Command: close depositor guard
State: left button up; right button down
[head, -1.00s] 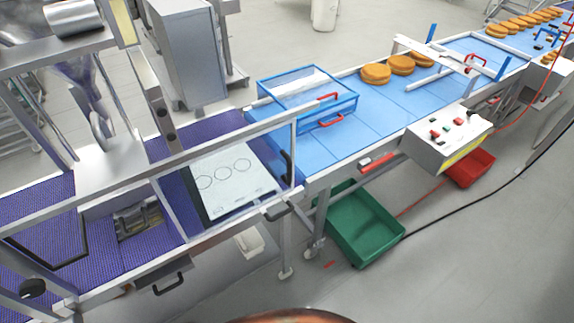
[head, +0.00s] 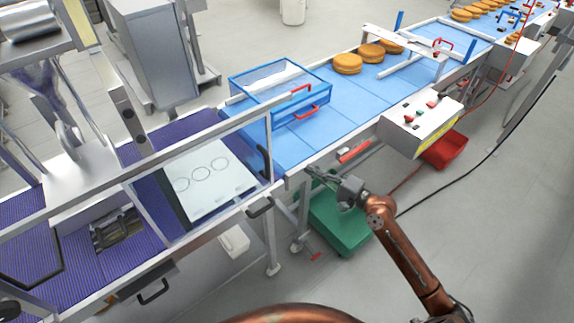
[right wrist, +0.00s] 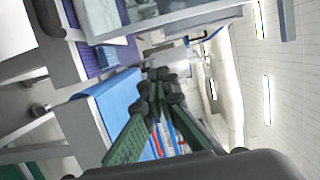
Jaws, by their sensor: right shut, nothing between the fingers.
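The depositor (head: 50,80), a metal machine with a hopper, stands at the far left over the purple belt. The guard seems to be the silver-framed front panel (head: 150,165) along the near side of that belt, with a black handle (head: 263,162) at its right post. I cannot tell for sure whether it stands open or shut. My right gripper (head: 311,177) is shut and empty, right of that post and near the conveyor's front edge, apart from the handle. Its green fingers (right wrist: 160,82) meet in the right wrist view. My left gripper is out of view.
A blue-framed clear cover (head: 280,88) with red handles sits over the blue belt (head: 345,100). A control box (head: 420,122) juts from the front rail. A green crate (head: 335,228) and a red crate (head: 445,148) lie below. The floor at the right is mostly clear.

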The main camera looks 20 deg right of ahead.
pick_arm(q)
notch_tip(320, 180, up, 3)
jog(key=p, duration=0.3)
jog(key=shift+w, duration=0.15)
pick_arm(e)
jog(key=w+a, duration=0.6)
jog(key=a, duration=0.3)
jog(key=shift+w+a, duration=0.2)
jog(key=shift+w, duration=0.2)
jog(key=shift+r, duration=0.1)
